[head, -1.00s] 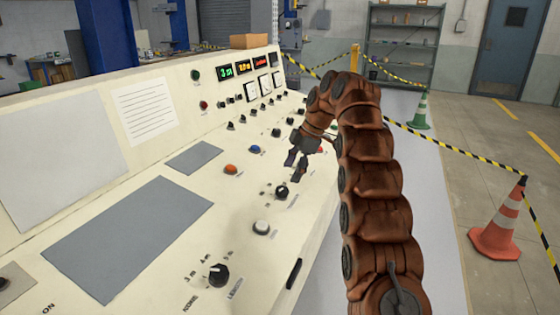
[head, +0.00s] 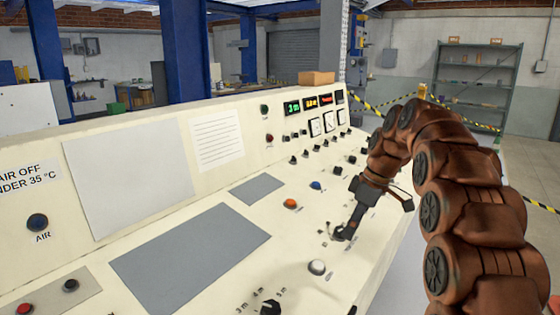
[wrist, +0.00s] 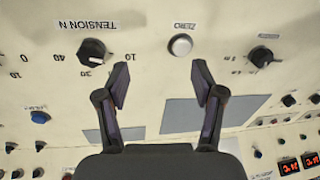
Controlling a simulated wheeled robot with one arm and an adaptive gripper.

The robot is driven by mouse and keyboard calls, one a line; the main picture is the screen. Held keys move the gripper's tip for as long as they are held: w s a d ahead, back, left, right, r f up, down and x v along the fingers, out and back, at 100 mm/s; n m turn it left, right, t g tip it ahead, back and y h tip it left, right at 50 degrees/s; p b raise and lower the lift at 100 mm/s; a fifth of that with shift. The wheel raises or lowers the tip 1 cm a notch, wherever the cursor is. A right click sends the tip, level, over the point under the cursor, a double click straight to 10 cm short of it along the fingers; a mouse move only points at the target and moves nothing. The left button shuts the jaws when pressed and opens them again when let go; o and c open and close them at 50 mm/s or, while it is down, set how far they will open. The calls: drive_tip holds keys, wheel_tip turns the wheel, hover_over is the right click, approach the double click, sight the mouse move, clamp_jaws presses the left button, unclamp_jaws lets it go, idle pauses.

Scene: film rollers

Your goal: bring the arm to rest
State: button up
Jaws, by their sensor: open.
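My gripper (head: 343,234) is at the end of my brown segmented arm, over the right part of the cream control panel (head: 200,222). In the wrist view my gripper (wrist: 161,74) has its two fingers spread, with nothing between them. The black TENSION N knob (wrist: 92,50) is beyond the left finger, and the white ZERO button (wrist: 180,45) is beyond the gap. In the head view the white button (head: 317,267) is just below the gripper. The gripper partly blocks the panel behind it, and I cannot tell whether it touches the panel.
A black dial (head: 270,307) is at the bottom, with an orange button (head: 290,203) and blue button (head: 315,185) farther up. A cardboard box (head: 317,78) sits on the console top. A metal shelf (head: 480,85) and striped barrier tape stand behind my arm.

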drive_tip(key=s+f+m+g+h, duration=0.1)
drive_tip(key=s+f+m, duration=0.3)
drive_tip(key=s, duration=1)
drive_tip(key=s+f+m+g+h, duration=0.1)
drive_tip(key=s+f+m, duration=0.3)
drive_tip(key=s, duration=1.1)
drive_tip(key=s+f+m+g+h, duration=0.15)
drive_tip(key=s+f+m, duration=0.25)
drive_tip(key=s, duration=1)
wheel_tip(320, 180, up, 13)
drive_tip(key=t+p, duration=0.1)
drive_tip(key=p, duration=1.1)
drive_tip(key=shift+w+d+r+m+p, duration=0.15)
drive_tip(key=shift+w+m+p, duration=0.15)
drive_tip(key=shift+p, duration=0.1)
